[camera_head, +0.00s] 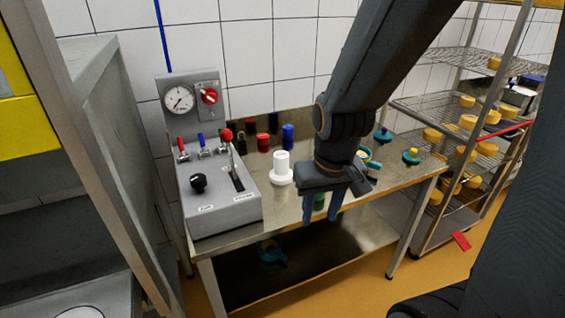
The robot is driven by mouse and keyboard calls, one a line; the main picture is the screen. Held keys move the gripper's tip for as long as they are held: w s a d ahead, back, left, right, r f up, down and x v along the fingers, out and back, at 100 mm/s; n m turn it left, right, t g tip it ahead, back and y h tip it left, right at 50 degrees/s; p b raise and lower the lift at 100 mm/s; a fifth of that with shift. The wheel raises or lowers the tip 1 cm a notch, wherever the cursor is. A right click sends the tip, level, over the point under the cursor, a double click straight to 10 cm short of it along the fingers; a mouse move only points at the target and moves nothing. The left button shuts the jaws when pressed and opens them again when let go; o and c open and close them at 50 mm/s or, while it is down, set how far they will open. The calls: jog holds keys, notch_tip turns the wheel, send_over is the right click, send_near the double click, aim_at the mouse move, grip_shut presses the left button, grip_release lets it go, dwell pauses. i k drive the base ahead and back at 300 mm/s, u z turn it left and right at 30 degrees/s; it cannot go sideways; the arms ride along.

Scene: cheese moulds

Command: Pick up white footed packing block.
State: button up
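The white footed packing block (281,170) stands upright on the steel table, with a narrow top and a wider round foot. My gripper (320,218) points down in front of the table, to the right of the block and nearer the camera. Its two fingers are apart, and it is not touching the block as far as I can see. A dark green object (319,201) shows between the fingers; it seems to stand on the table behind them, partly hidden.
A grey control box (225,213) with levers and a gauge panel stands left of the block. Red (263,142) and blue (288,137) cylinders stand behind it. Teal-and-yellow moulds (411,157) sit at the right. A wire rack (435,115) holds several yellow cheeses.

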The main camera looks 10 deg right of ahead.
aim_at(281, 174)
jog(key=z, duration=0.5)
jog(key=k, duration=0.65)
jog(key=z, duration=0.75)
jog(key=i, duration=1.45)
jog(key=u, duration=1.15)
jog(key=i, duration=0.6)
jog(key=u, duration=0.55)
